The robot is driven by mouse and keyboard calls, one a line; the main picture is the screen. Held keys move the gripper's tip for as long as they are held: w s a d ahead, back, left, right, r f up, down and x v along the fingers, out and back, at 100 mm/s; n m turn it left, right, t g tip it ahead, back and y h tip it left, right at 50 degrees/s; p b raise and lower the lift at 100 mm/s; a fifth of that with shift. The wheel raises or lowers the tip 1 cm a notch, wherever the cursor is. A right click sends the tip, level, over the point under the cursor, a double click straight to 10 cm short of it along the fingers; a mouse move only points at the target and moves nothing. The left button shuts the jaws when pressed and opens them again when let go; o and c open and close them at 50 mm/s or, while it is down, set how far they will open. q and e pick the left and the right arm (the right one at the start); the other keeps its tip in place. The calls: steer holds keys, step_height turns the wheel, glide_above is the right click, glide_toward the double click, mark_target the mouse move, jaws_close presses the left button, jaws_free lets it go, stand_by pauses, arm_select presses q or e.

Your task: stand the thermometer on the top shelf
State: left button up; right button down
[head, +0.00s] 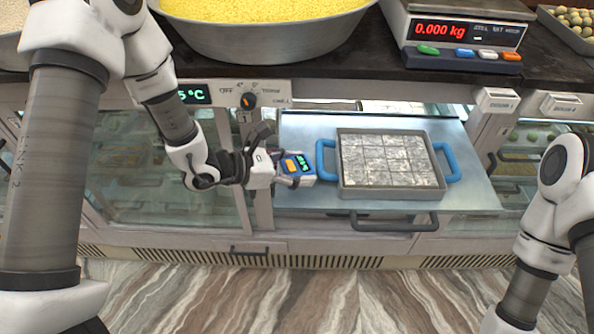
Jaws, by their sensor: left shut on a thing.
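The thermometer is a small blue device (299,178) with a green lit display and an orange button. My left gripper (279,168) is shut on it and holds it at the left side of a pulled-out shelf (300,134) in the counter. The gripper hides part of the thermometer's left side. I cannot tell whether its base touches the shelf. My right arm shows at the right edge, but its gripper is out of the picture.
A square tray (390,193) of silver-topped sweets with blue handles fills the shelf's middle, close right of the thermometer. A dial (248,100) sits on the panel above. A scale (463,57) and a large pan (265,39) stand on the countertop.

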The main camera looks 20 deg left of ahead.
arm_select(q)
steer(key=f+p, duration=0.1)
steer(key=w+f+p, duration=0.1)
steer(key=f, duration=0.1)
steer(key=shift+a+f, duration=0.1)
steer(key=shift+a, duration=0.1)
steer(key=shift+f, duration=0.35)
steer(key=shift+s+b, duration=0.15)
steer(key=shift+b, duration=0.2)
steer(key=o, duration=1)
steer(key=shift+f, duration=0.1)
steer(key=o, duration=0.5)
steer(key=shift+c, duration=0.2)
